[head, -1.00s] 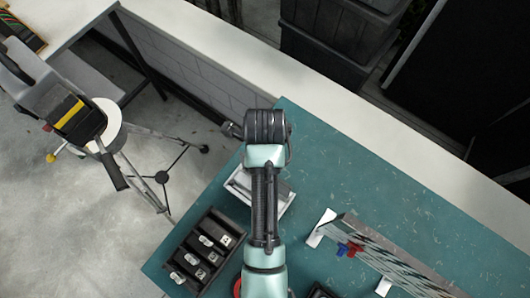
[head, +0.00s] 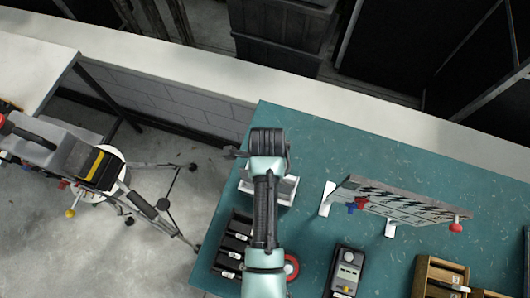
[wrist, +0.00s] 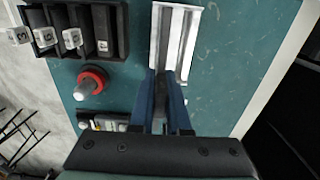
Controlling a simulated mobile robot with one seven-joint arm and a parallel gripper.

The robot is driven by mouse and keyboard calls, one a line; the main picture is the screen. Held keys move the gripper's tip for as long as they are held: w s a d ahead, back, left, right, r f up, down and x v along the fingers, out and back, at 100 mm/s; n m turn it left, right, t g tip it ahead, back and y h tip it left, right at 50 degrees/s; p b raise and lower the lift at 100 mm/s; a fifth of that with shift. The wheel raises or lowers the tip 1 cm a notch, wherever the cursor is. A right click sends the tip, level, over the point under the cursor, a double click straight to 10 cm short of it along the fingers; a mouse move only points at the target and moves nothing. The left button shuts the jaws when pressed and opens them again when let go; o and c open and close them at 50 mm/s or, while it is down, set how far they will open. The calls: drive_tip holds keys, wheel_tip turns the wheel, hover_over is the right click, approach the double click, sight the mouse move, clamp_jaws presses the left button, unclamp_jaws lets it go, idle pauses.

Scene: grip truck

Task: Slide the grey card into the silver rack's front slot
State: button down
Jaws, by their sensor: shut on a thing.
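The silver rack (head: 287,190) stands on the teal table, partly hidden behind my arm in the head view. In the wrist view the rack (wrist: 190,22) lies straight ahead, with long parallel grooves. My gripper (wrist: 165,78) has blue fingers shut on the grey card (wrist: 160,98), which shows as a thin dark edge between them. The fingertips and card are at the rack's near end; I cannot tell whether the card is inside a slot or above it. In the head view my arm hides the fingers and card.
A black slotted box (head: 233,243) with labelled pieces stands left of my arm, near a red ring (wrist: 92,78). A clapperboard (head: 395,203) stands on white feet to the right. A black meter (head: 346,270) and a wooden box (head: 440,278) are in front.

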drive_tip(key=shift+w+d+f+b, duration=0.1)
drive_tip(key=shift+f+b, duration=1)
drive_tip(key=shift+f, duration=0.3)
drive_tip(key=shift+f+b, duration=0.65)
drive_tip(key=shift+f, duration=0.45)
drive_tip(key=shift+r+p, duration=0.1)
drive_tip(key=shift+p, duration=0.4)
drive_tip(key=shift+f, duration=0.25)
drive_tip(key=shift+f+b, duration=0.35)
drive_tip(key=shift+f, duration=0.1)
drive_tip(key=shift+f, duration=0.2)
